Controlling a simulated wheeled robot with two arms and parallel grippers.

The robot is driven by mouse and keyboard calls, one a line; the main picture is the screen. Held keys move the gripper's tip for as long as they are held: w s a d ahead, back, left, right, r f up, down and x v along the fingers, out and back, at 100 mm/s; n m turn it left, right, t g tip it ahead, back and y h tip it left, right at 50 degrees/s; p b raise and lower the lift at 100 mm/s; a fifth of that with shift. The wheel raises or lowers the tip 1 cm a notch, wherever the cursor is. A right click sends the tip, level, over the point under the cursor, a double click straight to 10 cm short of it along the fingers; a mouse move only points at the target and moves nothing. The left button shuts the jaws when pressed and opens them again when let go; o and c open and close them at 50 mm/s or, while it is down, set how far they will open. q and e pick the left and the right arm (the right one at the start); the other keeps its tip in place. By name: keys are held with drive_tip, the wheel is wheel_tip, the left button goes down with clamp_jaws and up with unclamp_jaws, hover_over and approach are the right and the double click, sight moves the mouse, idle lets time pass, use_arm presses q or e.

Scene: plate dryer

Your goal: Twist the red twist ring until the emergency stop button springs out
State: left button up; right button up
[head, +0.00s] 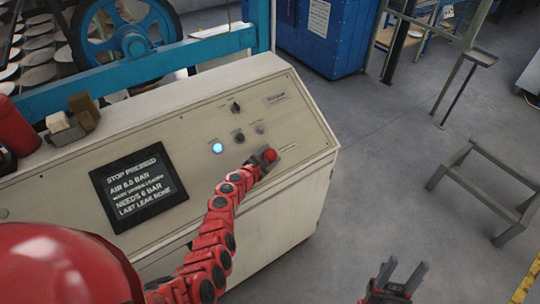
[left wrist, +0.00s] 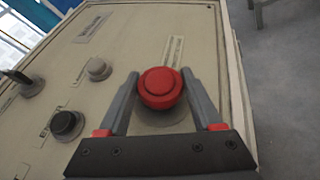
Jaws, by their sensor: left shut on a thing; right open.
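The red emergency stop button with its red twist ring (left wrist: 162,88) sits on the sloped beige control panel. In the left wrist view it stands between the two grey fingers of my left gripper (left wrist: 161,92), which is shut on the ring. In the head view the red button (head: 270,155) shows at the panel's right part, with my left gripper (head: 264,160) at it. The gripper hides part of the button's base. I cannot tell the ring's angle. My right gripper (head: 398,273) is open and empty, low at the right, over the floor and away from the panel.
The control panel (head: 300,120) also bears a lit blue button (head: 217,148), several dark and grey knobs, and a black screen (head: 139,187) reading "STOP PRESSED". A blue wheel (head: 133,40) stands behind. A metal stand (head: 480,180) is at the right. The floor between is clear.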

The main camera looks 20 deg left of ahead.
use_arm(q)
drive_tip(key=o, duration=1.4)
drive_tip(key=shift+f, duration=0.1)
drive_tip(key=shift+s+a+r+p, duration=0.1)
drive_tip(key=shift+s+r+p, duration=0.15)
drive_tip(key=shift+s+p, duration=0.15)
drive_tip(key=p+v, duration=0.1)
drive_tip(key=v, duration=0.4)
drive_tip(key=shift+s+a, duration=0.1)
drive_tip(key=shift+s, duration=0.1)
drive_tip(key=shift+b+v, duration=1.2)
drive_tip(key=shift+v, duration=4.35)
